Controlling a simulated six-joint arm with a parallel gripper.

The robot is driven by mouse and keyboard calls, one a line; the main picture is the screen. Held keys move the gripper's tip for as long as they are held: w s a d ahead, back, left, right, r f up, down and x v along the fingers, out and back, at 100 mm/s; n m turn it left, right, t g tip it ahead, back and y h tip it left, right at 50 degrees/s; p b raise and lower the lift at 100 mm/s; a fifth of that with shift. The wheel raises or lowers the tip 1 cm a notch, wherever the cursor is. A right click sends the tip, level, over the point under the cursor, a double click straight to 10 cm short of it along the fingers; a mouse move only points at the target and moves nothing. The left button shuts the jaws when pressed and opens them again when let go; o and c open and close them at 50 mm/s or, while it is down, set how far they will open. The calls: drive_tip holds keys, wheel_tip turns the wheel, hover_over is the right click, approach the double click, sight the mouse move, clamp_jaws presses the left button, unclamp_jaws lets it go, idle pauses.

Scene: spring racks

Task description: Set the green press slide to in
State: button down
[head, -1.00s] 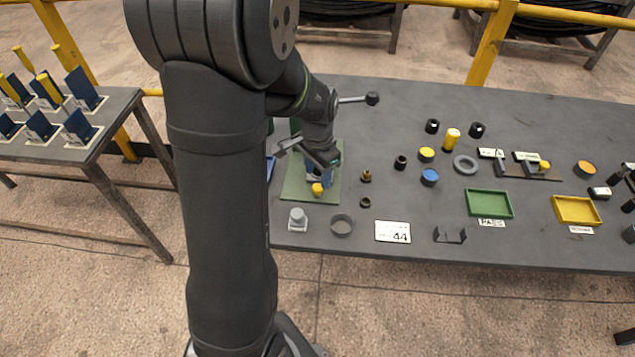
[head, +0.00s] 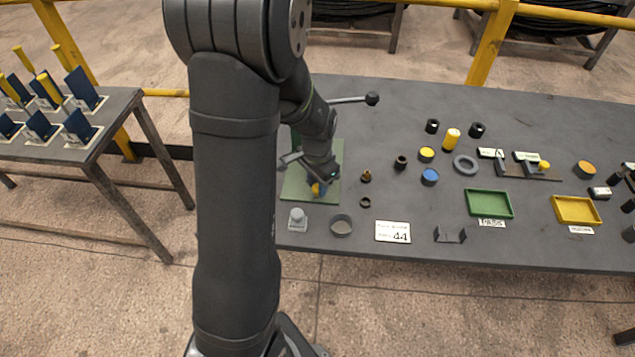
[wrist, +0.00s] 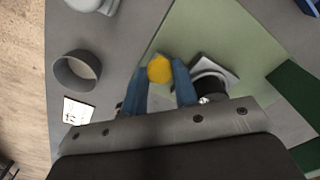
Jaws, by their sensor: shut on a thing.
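The green press has a pale green base plate (head: 294,190) near the left end of the dark table. The plate also shows in the wrist view (wrist: 222,38), with a darker green part (wrist: 292,105) at the right. My gripper (head: 319,184) is low over the plate. In the wrist view, its two blue fingers are shut on a yellow knob (wrist: 159,68). That knob also shows, partly covered, in the head view (head: 315,189). The slide beneath the knob is hidden by my gripper, so its position cannot be told.
A grey round dish (head: 341,226) and a grey button block (head: 297,219) stand in front of the plate. A white card (head: 392,232) lies to their right. Small brass and black parts stand right of the plate. A long lever with a black ball (head: 372,99) rises behind.

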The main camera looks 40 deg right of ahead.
drive_tip(key=w+d, duration=0.5)
drive_tip(key=shift+w+d, duration=0.1)
idle(0.3)
drive_tip(key=c, duration=1.1)
unclamp_jaws()
drive_tip(key=shift+c, duration=0.2)
drive_tip(key=shift+r, duration=0.1)
wheel_tip(320, 180, up, 17)
drive_tip(key=shift+r, duration=0.15)
